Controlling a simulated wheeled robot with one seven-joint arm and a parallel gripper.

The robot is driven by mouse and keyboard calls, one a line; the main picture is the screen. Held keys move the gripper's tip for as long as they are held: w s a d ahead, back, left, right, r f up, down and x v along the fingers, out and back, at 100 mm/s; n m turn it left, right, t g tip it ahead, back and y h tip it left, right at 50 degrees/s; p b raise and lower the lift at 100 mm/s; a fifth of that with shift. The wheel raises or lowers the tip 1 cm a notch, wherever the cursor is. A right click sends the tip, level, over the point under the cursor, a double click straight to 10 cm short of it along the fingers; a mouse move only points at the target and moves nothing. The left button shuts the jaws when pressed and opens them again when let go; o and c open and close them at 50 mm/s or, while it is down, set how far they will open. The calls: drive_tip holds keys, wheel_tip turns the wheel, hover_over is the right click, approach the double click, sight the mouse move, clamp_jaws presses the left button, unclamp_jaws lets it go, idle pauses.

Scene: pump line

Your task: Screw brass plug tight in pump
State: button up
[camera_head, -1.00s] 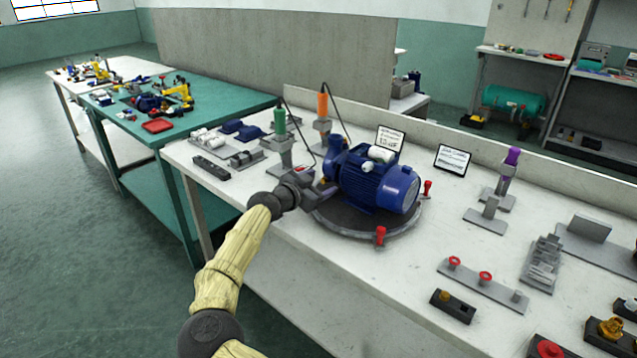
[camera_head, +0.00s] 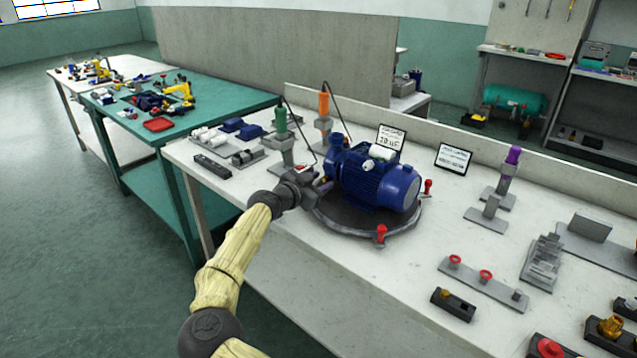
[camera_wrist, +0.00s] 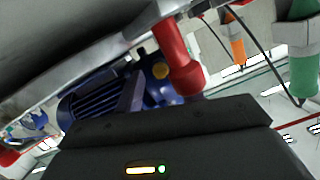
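The blue pump (camera_head: 375,182) lies on a round dark turntable (camera_head: 345,213) on the white bench. My gripper (camera_head: 318,186) is at the pump's left end, low beside its housing. In the wrist view, a round brass-coloured plug (camera_wrist: 160,71) shows on the blue pump housing (camera_wrist: 95,103), beyond a red clamp handle (camera_wrist: 177,62). My dark gripper body fills the bottom of that view. The fingertips are mostly hidden, so I cannot tell whether they are open or shut, or whether they touch the plug.
Red clamp handles (camera_head: 381,233) stand at the turntable's rim. Green (camera_head: 280,122) and orange (camera_head: 323,103) corded tools stand behind my gripper. A purple-topped tool (camera_head: 510,160) stands at right. A brass fitting (camera_head: 611,326) sits in a black block at front right.

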drive_tip(key=shift+r+p, duration=0.2)
drive_tip(key=shift+p, duration=0.6)
drive_tip(key=n+p, duration=0.1)
drive_tip(key=p, duration=0.2)
drive_tip(key=shift+h, duration=0.3)
drive_tip(key=shift+f, duration=0.2)
drive_tip(key=shift+d+f+p, duration=0.1)
drive_tip(key=shift+f+p, duration=0.15)
drive_tip(key=shift+p, duration=0.25)
drive_tip(key=shift+g, duration=0.3)
clamp_jaws()
drive_tip(key=shift+c, duration=0.4)
unclamp_jaws()
drive_tip(key=shift+f, duration=0.1)
